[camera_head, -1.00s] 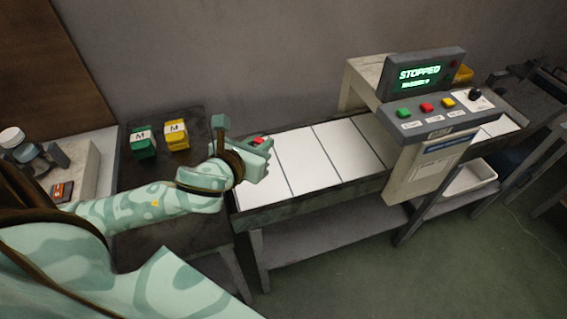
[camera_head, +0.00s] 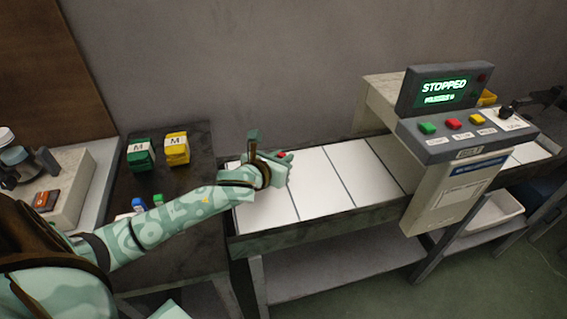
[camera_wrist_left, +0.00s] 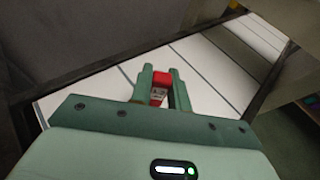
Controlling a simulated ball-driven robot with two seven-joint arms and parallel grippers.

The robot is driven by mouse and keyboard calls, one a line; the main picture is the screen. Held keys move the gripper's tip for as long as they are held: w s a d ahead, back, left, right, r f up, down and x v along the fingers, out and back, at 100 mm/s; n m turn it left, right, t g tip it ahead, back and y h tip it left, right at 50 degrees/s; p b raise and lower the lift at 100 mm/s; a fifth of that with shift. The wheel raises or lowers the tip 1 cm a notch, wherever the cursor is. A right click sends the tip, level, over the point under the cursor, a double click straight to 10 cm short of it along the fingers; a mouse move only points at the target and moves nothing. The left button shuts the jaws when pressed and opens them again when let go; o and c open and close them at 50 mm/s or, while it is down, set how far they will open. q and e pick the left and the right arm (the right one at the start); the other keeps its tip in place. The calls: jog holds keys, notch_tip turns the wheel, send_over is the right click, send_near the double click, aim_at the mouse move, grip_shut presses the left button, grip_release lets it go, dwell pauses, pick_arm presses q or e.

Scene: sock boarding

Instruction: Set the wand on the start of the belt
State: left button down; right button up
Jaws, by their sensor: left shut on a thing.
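My left gripper (camera_head: 284,168) is over the left end of the white belt (camera_head: 318,178). In the left wrist view its two fingers (camera_wrist_left: 161,95) are shut on a small red-and-white thing, which I take to be the wand (camera_wrist_left: 160,84); a bit of its red (camera_head: 281,155) shows in the head view. Most of the wand is hidden by the gripper. I cannot tell whether it touches the belt. My right gripper is not in view.
A grey control box (camera_head: 466,132) with a screen reading STOPPED (camera_head: 444,87) straddles the belt to the right. Green (camera_head: 140,155) and yellow (camera_head: 176,149) packs marked M stand on the dark table (camera_head: 200,178) at left. A white bin (camera_head: 497,212) sits below.

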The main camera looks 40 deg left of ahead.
pick_arm(q)
jog(key=shift+f, duration=0.25)
jog(key=c, duration=1.5)
grip_release()
jog(key=shift+o, duration=0.8)
jog(key=p+v, duration=0.4)
jog(key=v, duration=0.8)
